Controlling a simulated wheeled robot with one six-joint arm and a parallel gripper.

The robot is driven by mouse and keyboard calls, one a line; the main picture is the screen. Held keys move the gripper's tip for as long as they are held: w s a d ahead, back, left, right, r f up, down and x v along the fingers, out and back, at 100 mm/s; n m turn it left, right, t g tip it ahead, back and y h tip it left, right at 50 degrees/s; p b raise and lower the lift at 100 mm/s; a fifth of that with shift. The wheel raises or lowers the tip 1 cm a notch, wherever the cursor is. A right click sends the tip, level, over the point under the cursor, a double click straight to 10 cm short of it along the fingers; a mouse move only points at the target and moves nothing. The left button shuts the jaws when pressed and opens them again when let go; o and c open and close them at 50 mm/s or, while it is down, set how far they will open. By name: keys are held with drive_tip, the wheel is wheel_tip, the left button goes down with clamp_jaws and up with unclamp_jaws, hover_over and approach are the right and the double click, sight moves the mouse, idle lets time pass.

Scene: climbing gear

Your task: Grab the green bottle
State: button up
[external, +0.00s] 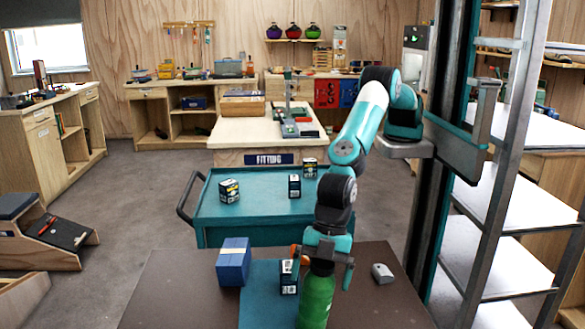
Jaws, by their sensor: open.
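The green bottle (316,299) stands upright at the front of the brown table, on or beside a teal mat, its lower end cut off by the picture edge. My gripper (322,275) reaches down from above at the bottle's top. Its fingers are open, one on each side of the bottle's upper part. The bottle's top is partly hidden behind the gripper. I cannot tell whether the fingers touch it.
A blue box (233,262) stands left of the bottle, and a small dark box (289,277) stands close beside it. A grey mouse-like object (382,273) lies to the right on the brown table (180,290). A teal cart (258,205) with several small boxes stands behind.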

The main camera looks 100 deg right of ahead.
drive_tip(key=shift+c, duration=0.2)
drive_tip(key=c, duration=1.4)
drive_tip(key=shift+r, duration=0.1)
